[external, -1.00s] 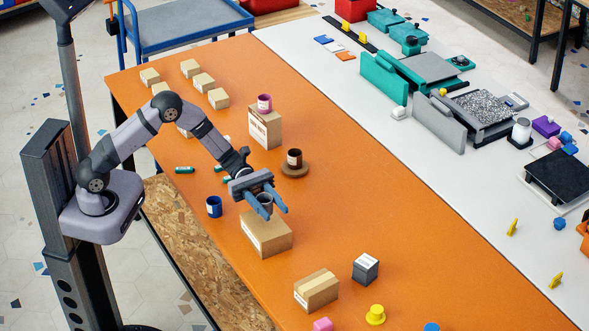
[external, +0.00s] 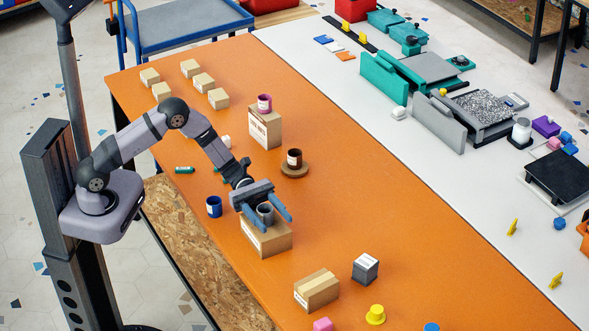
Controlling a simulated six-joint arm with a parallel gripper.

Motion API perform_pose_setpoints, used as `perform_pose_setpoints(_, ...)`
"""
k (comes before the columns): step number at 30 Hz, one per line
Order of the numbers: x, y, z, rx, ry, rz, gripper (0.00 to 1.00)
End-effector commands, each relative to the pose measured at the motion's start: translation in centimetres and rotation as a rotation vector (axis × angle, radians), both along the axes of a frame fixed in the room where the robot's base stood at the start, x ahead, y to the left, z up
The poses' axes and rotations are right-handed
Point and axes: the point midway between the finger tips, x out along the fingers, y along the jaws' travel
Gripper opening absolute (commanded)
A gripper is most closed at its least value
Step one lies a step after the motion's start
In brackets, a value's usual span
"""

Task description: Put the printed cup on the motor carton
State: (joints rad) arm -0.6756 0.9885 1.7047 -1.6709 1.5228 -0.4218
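A grey cup (external: 265,213) stands upright on top of a brown carton (external: 269,239) near the left edge of the orange table. My gripper (external: 277,223) is above that carton, its two blue fingers spread on either side of the cup. The right finger has a visible gap to the cup; whether the left finger touches it I cannot tell. The gripper partly hides the cup and the carton's top. I cannot read which carton is the motor carton.
A blue cup (external: 214,207) stands to the left. A dark cup (external: 294,158) sits on a round brown stand, and a magenta cup (external: 264,103) on a taller carton (external: 265,130). Another carton (external: 316,291) and a grey box (external: 365,268) lie nearer the front. The table's right middle is clear.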

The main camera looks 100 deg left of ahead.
Motion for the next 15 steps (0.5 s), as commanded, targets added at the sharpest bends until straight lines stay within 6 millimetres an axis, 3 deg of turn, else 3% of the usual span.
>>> perform_pose_setpoints(8,0.0,0.0,0.5,0.0,0.0,0.0,0.54)
perform_pose_setpoints(15,-2.0,2.1,0.1,0.001,-0.001,0.004,0.54)
